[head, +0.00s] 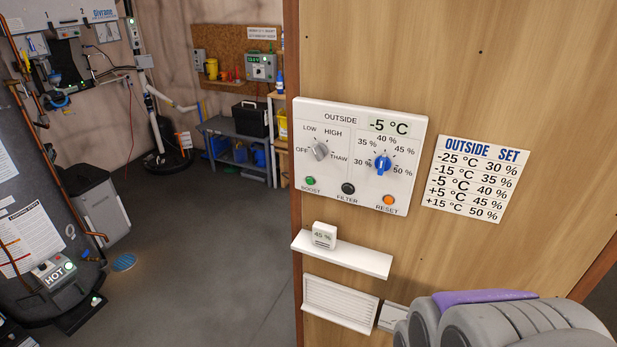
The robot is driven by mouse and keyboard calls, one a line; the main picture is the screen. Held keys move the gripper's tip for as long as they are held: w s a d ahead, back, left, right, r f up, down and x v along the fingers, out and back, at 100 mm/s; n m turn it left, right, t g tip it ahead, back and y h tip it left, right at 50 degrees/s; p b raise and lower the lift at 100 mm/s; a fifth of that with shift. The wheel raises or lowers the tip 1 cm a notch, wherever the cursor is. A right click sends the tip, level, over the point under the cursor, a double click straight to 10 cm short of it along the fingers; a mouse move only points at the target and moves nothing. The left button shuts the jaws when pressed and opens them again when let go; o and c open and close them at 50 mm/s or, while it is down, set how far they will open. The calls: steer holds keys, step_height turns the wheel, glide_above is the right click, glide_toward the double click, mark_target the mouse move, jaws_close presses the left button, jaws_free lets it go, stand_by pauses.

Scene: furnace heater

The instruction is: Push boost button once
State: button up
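A white control panel (343,133) is mounted on the wooden wall. The green boost button (310,181) sits at its lower left, above the label BOOST. A dark filter button (348,188) and an orange reset button (388,200) are to its right. A grey mode knob (320,150) and a blue percent knob (382,164) sit above them. The display (390,125) reads -5 °C. A grey, rounded part with a purple strip, probably of my arm, fills the lower right, below and right of the panel. My gripper's fingers are not seen.
A white shelf (345,258) under the panel holds a small meter (324,235) reading about 45 %. A vent (340,302) is below it. A settings chart (474,180) hangs right of the panel. Open floor (215,265) lies left of the wall edge.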

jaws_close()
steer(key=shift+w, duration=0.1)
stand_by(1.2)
